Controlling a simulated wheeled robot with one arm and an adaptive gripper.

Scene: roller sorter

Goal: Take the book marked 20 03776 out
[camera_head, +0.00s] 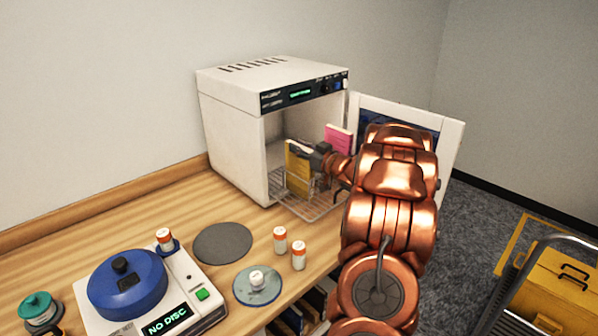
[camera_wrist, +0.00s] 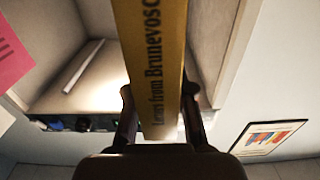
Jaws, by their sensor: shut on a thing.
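A yellow book (camera_head: 297,168) stands upright at the open front of the white cabinet (camera_head: 232,140), on or just above its wire rack (camera_head: 318,207). My gripper (camera_head: 318,160) is shut on it. In the wrist view the yellow book (camera_wrist: 155,60) sits between the two fingers of my gripper (camera_wrist: 160,105), its spine reading "...from Brunevosc...". No number 20 03776 is readable in either view. A pink book (camera_head: 341,140) is behind and to the right, apart from my gripper; it also shows in the wrist view (camera_wrist: 14,45).
The cabinet door (camera_head: 449,150) is open to the right, partly behind my arm. On the wooden table are a blue-lidded device (camera_head: 125,285) reading "NO DISC", a grey disc (camera_head: 222,242), a clear disc (camera_head: 257,290) and orange-capped vials (camera_head: 280,240). A yellow case (camera_head: 570,285) is at lower right.

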